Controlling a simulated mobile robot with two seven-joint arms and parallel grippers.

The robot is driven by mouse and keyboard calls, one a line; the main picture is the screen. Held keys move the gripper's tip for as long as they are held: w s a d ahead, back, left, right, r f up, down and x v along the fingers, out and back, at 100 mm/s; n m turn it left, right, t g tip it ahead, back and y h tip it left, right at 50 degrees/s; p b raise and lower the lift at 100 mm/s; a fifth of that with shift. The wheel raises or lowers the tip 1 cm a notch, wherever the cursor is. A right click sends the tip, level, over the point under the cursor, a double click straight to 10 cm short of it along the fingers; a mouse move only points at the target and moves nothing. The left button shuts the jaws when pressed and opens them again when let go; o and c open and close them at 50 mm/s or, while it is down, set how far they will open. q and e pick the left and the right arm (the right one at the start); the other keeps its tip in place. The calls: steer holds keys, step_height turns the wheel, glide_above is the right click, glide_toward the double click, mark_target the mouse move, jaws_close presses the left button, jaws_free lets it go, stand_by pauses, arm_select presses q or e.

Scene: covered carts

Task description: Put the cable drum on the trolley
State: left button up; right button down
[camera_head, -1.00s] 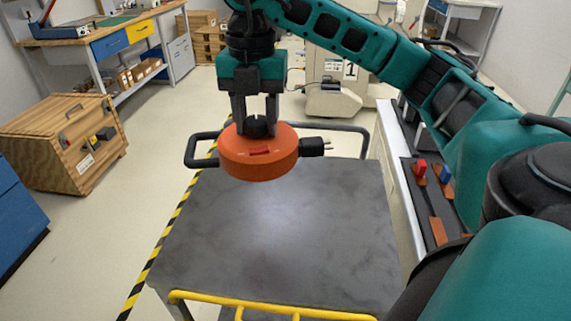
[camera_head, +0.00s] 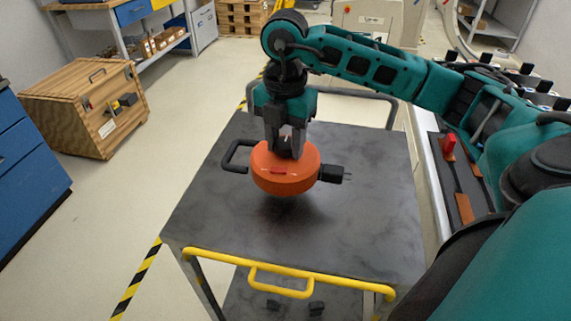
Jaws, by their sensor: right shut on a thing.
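The orange cable drum (camera_head: 286,178) has a black handle on its left and a black plug on its right. My right gripper (camera_head: 287,152) points down and is shut on the drum at its top middle. The drum is over the middle of the trolley's dark grey top (camera_head: 230,225), with a dark shadow right under it. It looks very close to the top; I cannot tell whether it touches. The trolley has a yellow front handle and a grey rail at the back. My left gripper is not in view.
A wooden crate (camera_head: 85,108) stands on the floor to the left, beside a blue cabinet (camera_head: 25,180). A white bench (camera_head: 440,190) with a red item runs along the trolley's right side. The trolley top around the drum is bare.

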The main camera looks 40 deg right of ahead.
mark_target(285, 162)
steer(key=shift+f, duration=2.7)
steer(key=shift+f, duration=0.1)
steer(key=c, duration=1.1)
jaws_free()
steer(key=shift+f+b, duration=0.15)
steer(key=shift+b, duration=0.15)
steer(key=o, duration=0.5)
steer(key=shift+r, duration=0.35)
step_height(285, 162, up, 12)
steer(key=shift+f+p, duration=0.1)
steer(key=shift+p, duration=0.6)
